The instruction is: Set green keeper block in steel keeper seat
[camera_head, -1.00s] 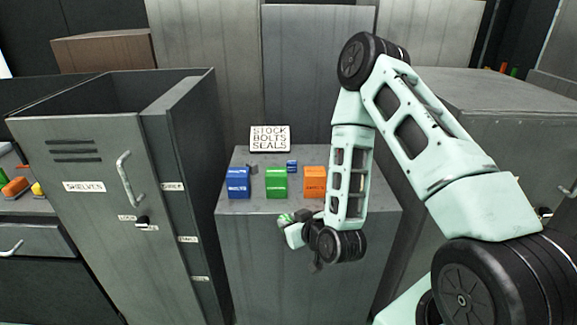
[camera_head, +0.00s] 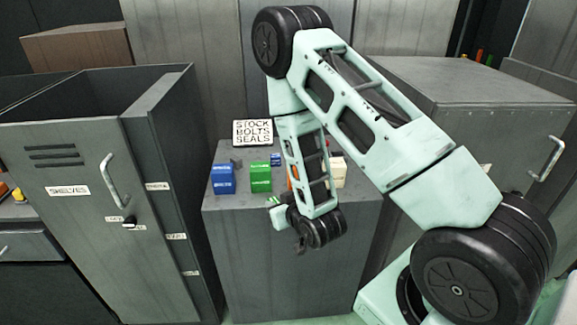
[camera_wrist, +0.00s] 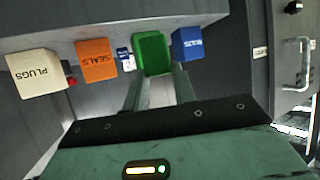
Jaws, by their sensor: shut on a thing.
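My gripper (camera_head: 275,202) is low in front of the grey cabinet top in the head view, partly behind my arm. It is shut on a small green piece, the green keeper block (camera_head: 272,200), of which only a bit shows there. In the wrist view the two fingers (camera_wrist: 155,88) reach up to green surfaces (camera_wrist: 152,53); I cannot separate the held block from the green bin behind it. I cannot make out the steel keeper seat in either view.
On the cabinet top (camera_head: 225,203) stand a blue bin (camera_head: 223,179), a green bin (camera_head: 261,177), a small blue block (camera_head: 276,159) and a white bin (camera_head: 339,172). An orange bin (camera_wrist: 97,59) shows in the wrist view. A tall SHELVES cabinet (camera_head: 70,230) stands at left.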

